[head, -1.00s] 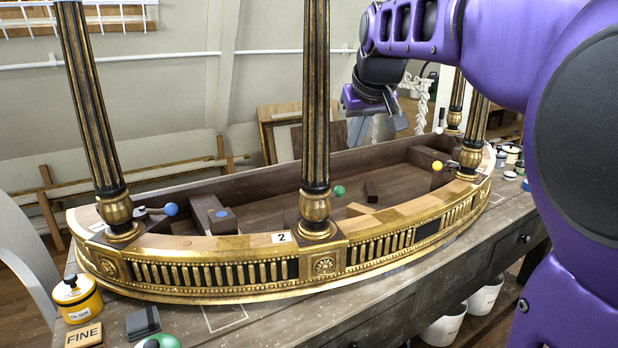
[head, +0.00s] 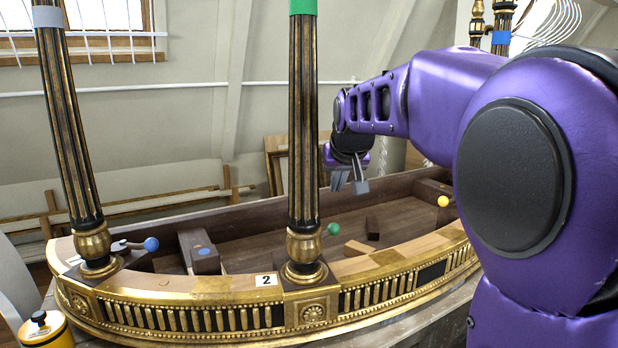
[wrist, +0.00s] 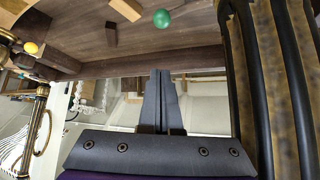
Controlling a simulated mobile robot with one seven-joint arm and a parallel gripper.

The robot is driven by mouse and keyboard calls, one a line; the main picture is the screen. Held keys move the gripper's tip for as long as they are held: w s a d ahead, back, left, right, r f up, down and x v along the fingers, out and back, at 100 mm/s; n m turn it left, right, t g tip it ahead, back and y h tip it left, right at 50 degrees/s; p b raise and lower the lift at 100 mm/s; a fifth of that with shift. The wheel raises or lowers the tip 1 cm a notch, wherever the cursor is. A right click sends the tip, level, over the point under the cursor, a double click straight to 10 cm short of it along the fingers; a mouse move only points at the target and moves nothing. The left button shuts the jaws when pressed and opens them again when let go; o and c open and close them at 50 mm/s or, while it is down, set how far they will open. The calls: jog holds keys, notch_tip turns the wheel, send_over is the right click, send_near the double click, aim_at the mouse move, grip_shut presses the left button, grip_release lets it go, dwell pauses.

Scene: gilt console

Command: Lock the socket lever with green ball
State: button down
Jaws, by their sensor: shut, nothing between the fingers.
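The green ball (head: 334,228) is on the end of a lever just right of the middle column's foot, inside the console's front rim. The lever's base is largely hidden behind the column. The green ball also shows at the top of the wrist view (wrist: 161,18). My gripper (head: 350,186) is shut and empty, above the console's back wall, higher than the green ball and apart from it. In the wrist view its fingers (wrist: 160,75) lie together below the ball. The middle fluted column (head: 304,130) has a green band (head: 303,6) near its top.
A blue-ball lever (head: 151,244) stands by the left column (head: 68,130), and a yellow ball (head: 443,201) is at the right. Loose wooden blocks (head: 357,248) lie in the console's tray. In the wrist view, a dark column (wrist: 262,80) stands close right of the fingers.

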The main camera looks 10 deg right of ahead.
aim_at(337, 225)
jog(key=shift+w+f+b, duration=0.25)
jog(key=shift+w+f, duration=0.6)
jog(key=shift+f, duration=0.9)
jog(key=shift+w+f+b, duration=0.25)
jog(key=shift+w+f, duration=0.65)
jog(key=shift+f, duration=0.9)
jog(key=shift+w+f+b, duration=0.25)
jog(key=shift+w+f, duration=0.6)
jog(key=shift+f, duration=0.9)
jog(key=shift+d, duration=0.1)
jog(key=shift+s+d+b, duration=0.2)
jog(key=shift+s+b, duration=0.2)
jog(key=shift+s, duration=0.15)
jog(key=shift+s+d, duration=0.15)
jog(key=shift+s, duration=0.35)
